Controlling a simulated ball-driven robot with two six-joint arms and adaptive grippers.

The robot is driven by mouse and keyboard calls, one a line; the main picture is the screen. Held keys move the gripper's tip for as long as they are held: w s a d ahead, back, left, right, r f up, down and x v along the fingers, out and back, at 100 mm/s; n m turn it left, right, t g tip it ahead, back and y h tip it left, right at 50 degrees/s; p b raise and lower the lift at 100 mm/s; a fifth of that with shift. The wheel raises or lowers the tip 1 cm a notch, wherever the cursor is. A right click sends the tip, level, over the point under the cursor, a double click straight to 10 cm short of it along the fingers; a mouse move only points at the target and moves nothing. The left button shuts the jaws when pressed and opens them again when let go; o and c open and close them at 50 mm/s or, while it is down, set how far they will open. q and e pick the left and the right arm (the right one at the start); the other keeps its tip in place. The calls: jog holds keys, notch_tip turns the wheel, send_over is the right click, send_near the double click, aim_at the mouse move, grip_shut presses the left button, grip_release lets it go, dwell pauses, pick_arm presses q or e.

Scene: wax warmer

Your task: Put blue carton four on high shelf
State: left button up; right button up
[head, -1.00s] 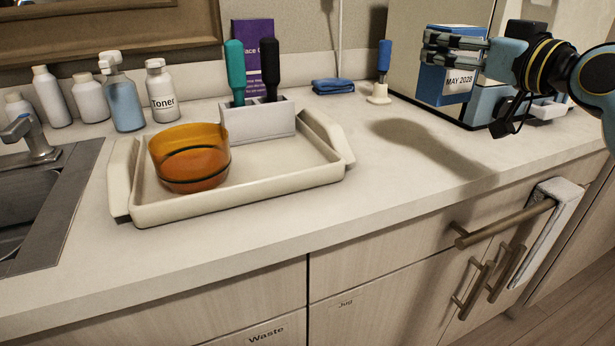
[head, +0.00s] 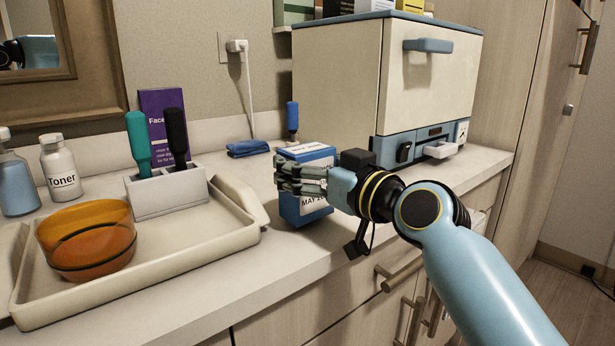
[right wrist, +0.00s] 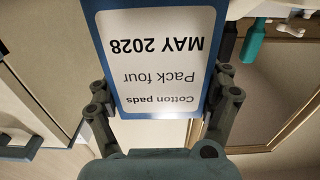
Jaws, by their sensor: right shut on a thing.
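The blue carton (head: 291,209) has a white label, which reads "Cotton pads, Pack four, MAY 2028" upside down in the right wrist view (right wrist: 150,62). My right gripper (head: 287,177) is shut on it, with the fingers across its sides. The carton is upright over the counter in front of the cabinet-like warmer; I cannot tell its clearance from the counter. My left gripper is not in view.
The white warmer (head: 430,85) with a blue handle stands behind my right arm. A blue-handled tool (head: 292,117) and a folded blue cloth (head: 248,148) are near the carton. A tray (head: 190,245) with an amber bowl (head: 87,240) lies left.

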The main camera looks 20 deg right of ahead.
jog(key=shift+f, duration=0.55)
jog(key=o, duration=1.3)
jog(key=shift+f, duration=0.15)
